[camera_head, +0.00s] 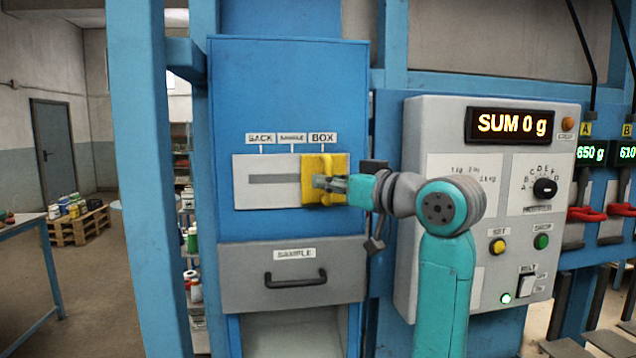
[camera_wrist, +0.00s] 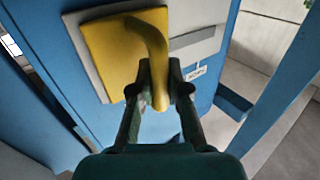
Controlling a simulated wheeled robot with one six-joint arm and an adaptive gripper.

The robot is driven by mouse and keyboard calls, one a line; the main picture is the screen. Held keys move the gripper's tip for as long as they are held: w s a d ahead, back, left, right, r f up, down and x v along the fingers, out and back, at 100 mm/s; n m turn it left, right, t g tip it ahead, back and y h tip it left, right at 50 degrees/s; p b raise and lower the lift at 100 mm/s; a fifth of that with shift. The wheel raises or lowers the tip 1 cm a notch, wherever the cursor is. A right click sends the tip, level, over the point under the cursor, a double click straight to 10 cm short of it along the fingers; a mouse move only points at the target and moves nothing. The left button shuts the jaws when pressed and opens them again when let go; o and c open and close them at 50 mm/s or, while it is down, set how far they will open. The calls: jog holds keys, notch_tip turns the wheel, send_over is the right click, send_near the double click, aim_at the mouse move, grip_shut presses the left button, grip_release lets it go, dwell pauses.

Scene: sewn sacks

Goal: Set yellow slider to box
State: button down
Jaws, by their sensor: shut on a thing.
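The yellow slider (camera_head: 311,165) sits at the right end of its grey plate (camera_head: 246,174) on the blue cabinet, below the BOX label (camera_head: 322,138). My gripper (camera_head: 325,183) is at the slider's handle. In the wrist view the yellow slider (camera_wrist: 108,52) shows a curved handle, and my gripper (camera_wrist: 159,88) has its two fingers shut on that handle, one on each side. The SACK label (camera_head: 260,139) and a middle label are above the left part of the slot.
A SAMPLE drawer (camera_head: 240,285) with a black handle is below the slider plate. A grey control panel (camera_head: 412,140) with knob, buttons and a display reading SUM 0 g stands to the right, behind my arm. Red-handled stations (camera_head: 587,213) are at the far right.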

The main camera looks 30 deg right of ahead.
jog(key=shift+d, duration=0.2)
jog(key=c, duration=1.1)
grip_release()
jog(key=shift+s+d, duration=0.1)
jog(key=shift+d, duration=0.05)
jog(key=shift+c, duration=0.2)
jog(key=v, duration=1.2)
